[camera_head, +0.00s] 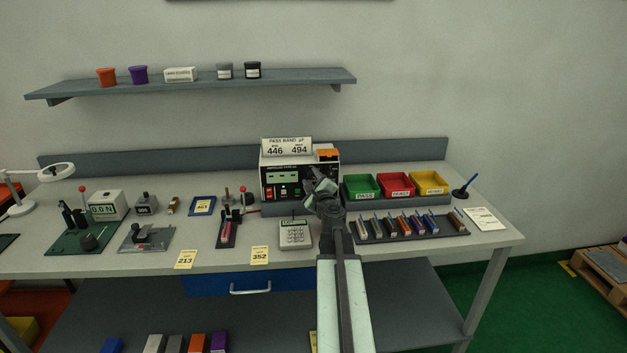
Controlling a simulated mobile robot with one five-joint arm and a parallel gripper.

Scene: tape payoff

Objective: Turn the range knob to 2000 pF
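The capacitance meter (268,179) stands at the back middle of the bench, with a dark front panel, a green display and small lit buttons. A white card on top (287,147) reads "PASS BAND pF 446 494". My gripper (314,182) is in front of the right part of the panel. It covers the area where a knob may be, so I cannot make out the range knob or its setting. The fingers are small and dark here, and I cannot tell whether they are open or touching the panel.
Green, red and yellow bins (397,184) stand right of the meter. A rack of several coloured parts (411,226) lies in front of them. A calculator-like device (295,234) sits left of my arm. Test fixtures and yellow cards fill the left bench. A shelf (190,83) hangs above.

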